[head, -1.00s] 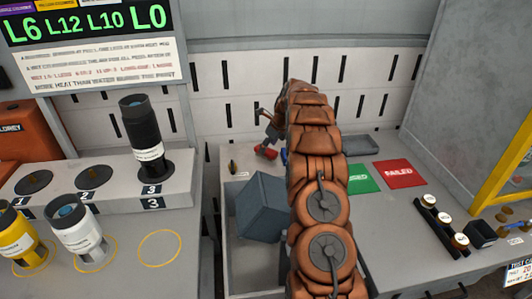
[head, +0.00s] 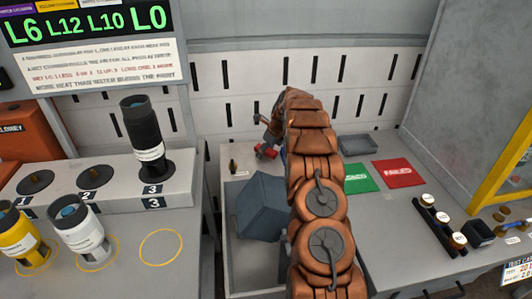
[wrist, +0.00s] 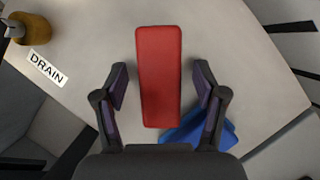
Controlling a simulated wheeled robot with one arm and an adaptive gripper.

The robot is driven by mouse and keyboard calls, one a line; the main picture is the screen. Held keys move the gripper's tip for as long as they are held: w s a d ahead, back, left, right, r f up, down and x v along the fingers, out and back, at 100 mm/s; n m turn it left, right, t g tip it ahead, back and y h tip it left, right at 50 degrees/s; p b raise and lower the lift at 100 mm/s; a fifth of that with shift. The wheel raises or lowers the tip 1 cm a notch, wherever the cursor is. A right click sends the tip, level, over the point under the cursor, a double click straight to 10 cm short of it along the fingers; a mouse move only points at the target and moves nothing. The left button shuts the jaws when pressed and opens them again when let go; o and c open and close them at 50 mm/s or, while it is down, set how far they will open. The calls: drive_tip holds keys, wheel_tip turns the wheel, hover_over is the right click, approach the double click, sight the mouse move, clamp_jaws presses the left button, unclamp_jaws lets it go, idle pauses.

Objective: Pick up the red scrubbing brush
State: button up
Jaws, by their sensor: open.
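The red scrubbing brush (wrist: 159,75) lies on the grey counter in the wrist view, seen from above as a long red block. My gripper (wrist: 161,80) is open, with one finger on each side of the brush's lower half and a gap on both sides. In the head view the brush (head: 266,152) shows as a small red patch beside my gripper, partly hidden. The gripper's fingertips are hard to make out there behind my arm.
A blue thing (wrist: 190,135), perhaps a cloth, lies by the brush's near end. A brass knob (wrist: 30,28) and a DRAIN label (wrist: 47,68) are to the left. A grey-blue box (head: 262,207) stands in front. A grey tray (head: 358,144), green card (head: 360,178) and red card (head: 398,173) are right.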

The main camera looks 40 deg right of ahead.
drive_tip(key=shift+f, duration=0.15)
drive_tip(key=shift+c, duration=0.3)
clamp_jaws()
idle(0.5)
drive_tip(key=shift+d, duration=0.1)
drive_tip(key=shift+r+b, duration=0.35)
drive_tip(key=shift+r, duration=0.1)
wheel_tip(320, 180, up, 10)
drive_tip(key=shift+f+b, duration=0.2)
drive_tip(key=shift+b, duration=0.45)
